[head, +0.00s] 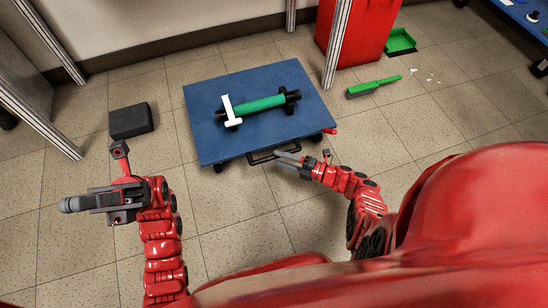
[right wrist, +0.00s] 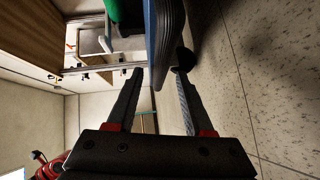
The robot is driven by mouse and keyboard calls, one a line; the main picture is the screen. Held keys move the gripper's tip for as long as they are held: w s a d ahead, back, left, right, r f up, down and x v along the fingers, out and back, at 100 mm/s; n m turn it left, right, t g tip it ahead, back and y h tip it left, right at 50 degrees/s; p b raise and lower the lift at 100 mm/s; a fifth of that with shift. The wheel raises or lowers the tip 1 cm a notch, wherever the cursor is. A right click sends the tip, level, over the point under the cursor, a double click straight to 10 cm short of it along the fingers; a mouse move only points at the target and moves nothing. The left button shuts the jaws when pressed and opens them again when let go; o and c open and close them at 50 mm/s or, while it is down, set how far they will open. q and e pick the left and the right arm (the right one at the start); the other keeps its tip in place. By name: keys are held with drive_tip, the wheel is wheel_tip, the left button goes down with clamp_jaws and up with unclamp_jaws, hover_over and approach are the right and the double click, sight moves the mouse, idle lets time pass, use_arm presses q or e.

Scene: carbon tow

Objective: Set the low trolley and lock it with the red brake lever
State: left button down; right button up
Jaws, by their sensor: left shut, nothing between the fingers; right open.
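The low trolley is a blue flat deck (head: 215,125) on dark wheels, standing on the tiled floor. A black handle (head: 262,157) runs along its near edge. The red brake lever (head: 329,131) sticks out at the deck's right near corner. My right gripper (head: 279,157) is open at the near edge, close to the handle. In the right wrist view, the open fingers (right wrist: 156,100) point toward a dark ribbed part (right wrist: 168,45) beside the blue edge; contact cannot be told. My left gripper (head: 68,204) is shut and empty, left of the trolley and apart from it.
A green roll (head: 262,105) on black supports and a white bracket (head: 229,108) lie on the deck. A black block (head: 130,121) is on the floor to the left. A green brush (head: 374,87), a green dustpan (head: 400,42) and a red bin (head: 365,30) are at the back right.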

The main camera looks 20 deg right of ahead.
sight(274, 157)
drive_tip(key=shift+b+x, duration=0.35)
drive_tip(key=shift+x, duration=1.25)
use_arm(q)
drive_tip(key=s+m+t+y, duration=0.1)
drive_tip(key=y, duration=0.1)
drive_tip(key=s+a+r+m+t+y, duration=0.1)
drive_tip(key=m+y, duration=0.1)
drive_tip(key=s+a+r+m+t+y, duration=0.1)
drive_tip(key=y, duration=0.1)
drive_tip(key=shift+s+a+t, duration=0.1)
drive_tip(key=shift+s+t, duration=0.2)
drive_tip(key=shift+t, duration=0.1)
drive_tip(key=shift+m, duration=0.3)
use_arm(e)
drive_tip(key=shift+c, duration=0.4)
clamp_jaws()
drive_tip(key=shift+f, duration=0.1)
